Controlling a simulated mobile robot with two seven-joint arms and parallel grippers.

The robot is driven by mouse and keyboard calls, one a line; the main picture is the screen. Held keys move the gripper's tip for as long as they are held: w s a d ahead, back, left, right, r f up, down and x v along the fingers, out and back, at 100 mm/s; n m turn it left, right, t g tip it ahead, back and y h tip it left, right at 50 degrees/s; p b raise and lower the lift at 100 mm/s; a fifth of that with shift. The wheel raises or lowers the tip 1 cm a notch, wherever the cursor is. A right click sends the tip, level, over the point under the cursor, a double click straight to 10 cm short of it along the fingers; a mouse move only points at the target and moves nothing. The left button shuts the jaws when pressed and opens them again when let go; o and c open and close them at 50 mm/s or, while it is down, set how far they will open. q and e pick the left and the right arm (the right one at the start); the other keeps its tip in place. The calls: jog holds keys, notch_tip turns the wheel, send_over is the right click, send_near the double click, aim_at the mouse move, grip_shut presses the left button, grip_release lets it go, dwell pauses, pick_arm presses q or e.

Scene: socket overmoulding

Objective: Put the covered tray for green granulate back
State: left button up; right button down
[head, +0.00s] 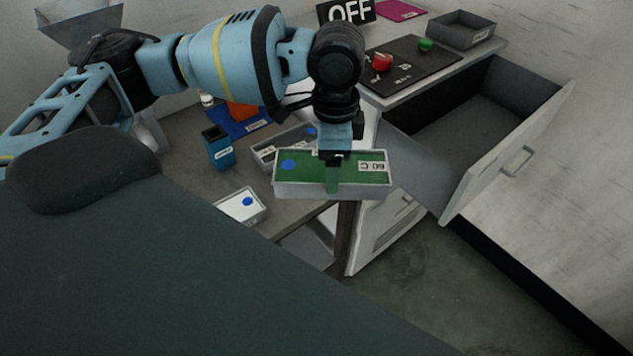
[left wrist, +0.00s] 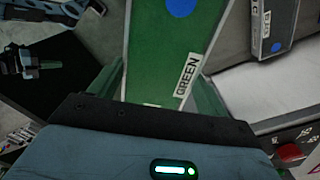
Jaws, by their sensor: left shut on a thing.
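The covered tray for green granulate (head: 300,185) is grey with a green lid, a blue dot and a white label. My left gripper (head: 334,172) is shut on it from above and holds it in the air, past the front edge of the table in the head view. In the left wrist view the green lid (left wrist: 165,45) with its blue dot and the label "GREEN" lies between the fingers. An open drawer (head: 470,125) is to the right of the tray and looks empty where I see into it. My right gripper is not in view.
On the table stand a blue container (head: 218,147), a grey tray (head: 268,152) and a white-topped box (head: 240,203). A black panel (head: 425,70) with red and green buttons and a grey bin (head: 460,30) sit on the cabinet. The drawer front (head: 510,155) juts out.

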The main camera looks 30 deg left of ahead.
pick_arm(q)
jog(key=n, duration=0.7)
jog(key=shift+s, duration=0.1)
jog(key=n, duration=0.4)
jog(key=shift+s+a+f+n, duration=0.1)
jog(key=shift+n, duration=0.3)
jog(key=shift+a, duration=0.1)
